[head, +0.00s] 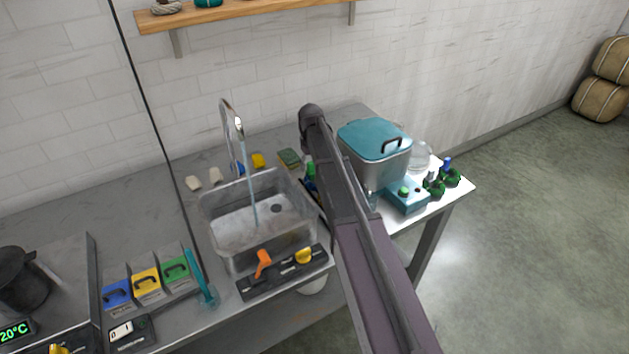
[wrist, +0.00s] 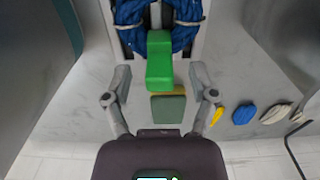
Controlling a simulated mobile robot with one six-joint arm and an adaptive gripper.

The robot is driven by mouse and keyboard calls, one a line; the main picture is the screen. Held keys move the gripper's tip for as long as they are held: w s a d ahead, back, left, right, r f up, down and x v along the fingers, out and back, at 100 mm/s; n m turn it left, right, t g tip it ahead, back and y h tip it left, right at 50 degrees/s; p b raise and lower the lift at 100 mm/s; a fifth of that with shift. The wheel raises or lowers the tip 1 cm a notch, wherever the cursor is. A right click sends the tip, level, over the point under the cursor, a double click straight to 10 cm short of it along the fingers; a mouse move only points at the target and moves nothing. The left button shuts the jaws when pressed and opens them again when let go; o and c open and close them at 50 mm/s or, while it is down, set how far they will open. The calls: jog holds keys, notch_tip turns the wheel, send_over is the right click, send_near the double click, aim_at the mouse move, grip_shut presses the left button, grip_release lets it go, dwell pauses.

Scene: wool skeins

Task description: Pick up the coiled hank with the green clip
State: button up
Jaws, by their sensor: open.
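The coiled hank (wrist: 129,22) is blue, with pale ties, and lies at the top of the wrist view on a light surface. Its green clip (wrist: 160,62) stands up toward the camera, in the middle of the wrist view. My gripper (wrist: 160,78) is open, with one finger on each side of the clip and a gap on both sides. In the head view the green clip (head: 310,170) shows just left of my arm. My arm hides much of the hank there, and my fingers cannot be made out.
A steel pot with a teal lid (head: 374,138) stands close right of my arm. The sink (head: 256,217) with its running tap (head: 232,130) is on the left. A green sponge (wrist: 168,110) lies near the clip. Green bundles (head: 434,186) stand at the counter's right end.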

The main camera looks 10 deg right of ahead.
grip_shut()
jog(key=shift+r, duration=0.2)
dwell(0.3)
notch_tip(320, 180, up, 10)
jog(key=p, duration=1)
jog(key=shift+f, duration=0.2)
